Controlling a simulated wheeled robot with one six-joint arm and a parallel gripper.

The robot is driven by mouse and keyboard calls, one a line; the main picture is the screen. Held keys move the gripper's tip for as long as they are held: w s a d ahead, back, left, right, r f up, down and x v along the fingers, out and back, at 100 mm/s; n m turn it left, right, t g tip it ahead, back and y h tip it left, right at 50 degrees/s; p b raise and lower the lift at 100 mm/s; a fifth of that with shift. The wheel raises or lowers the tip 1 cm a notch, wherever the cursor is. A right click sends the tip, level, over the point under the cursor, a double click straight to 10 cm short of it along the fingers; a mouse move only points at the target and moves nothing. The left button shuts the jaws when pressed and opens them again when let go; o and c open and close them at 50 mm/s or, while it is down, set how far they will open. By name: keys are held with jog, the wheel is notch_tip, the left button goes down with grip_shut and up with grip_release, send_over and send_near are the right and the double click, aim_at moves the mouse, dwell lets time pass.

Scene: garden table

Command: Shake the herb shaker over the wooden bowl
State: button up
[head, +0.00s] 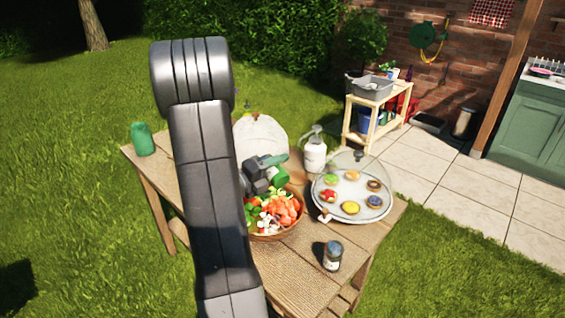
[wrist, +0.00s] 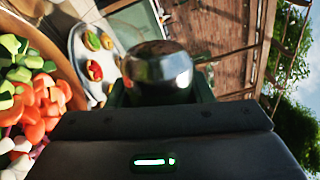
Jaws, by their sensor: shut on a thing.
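The bowl holds chopped orange, green and white pieces. Its brown rim (wrist: 62,60) shows at the left of the wrist view. The held shaker is apart from the food; its exact tilt is hard to tell.
A plate of pastries under a clear dome (head: 352,190) stands right of the bowl. A dark jar (head: 333,256) stands at the front right, and a white pump bottle (head: 315,152) behind. A green can (head: 143,138) is at the table's far left.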

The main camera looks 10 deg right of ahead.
jog(key=n+p, duration=0.2)
jog(key=shift+a+r+n, duration=0.1)
jog(key=shift+r+n, duration=0.1)
jog(key=shift+n, duration=0.1)
jog(key=n+p, duration=0.1)
jog(key=n, duration=0.1)
jog(key=n+p, duration=0.2)
jog(key=shift+f, duration=0.3)
jog(key=n+p, duration=0.2)
jog(key=p, duration=0.1)
jog(key=f+n+p, duration=0.1)
jog(key=n+p, duration=0.1)
jog(key=shift+w+a, duration=0.15)
jog(key=shift+w, duration=0.25)
jog(key=shift+w+a+f+n, duration=0.15)
jog(key=shift+w+f+n, duration=0.1)
jog(key=shift+f+n, duration=0.5)
jog(key=shift+w+a+f+n, duration=0.1)
jog(key=shift+w+n, duration=0.05)
jog(key=shift+n, duration=0.6)
jog(key=shift+w+f+n, duration=0.1)
jog(key=shift+n, duration=0.6)
jog(key=shift+r, duration=0.15)
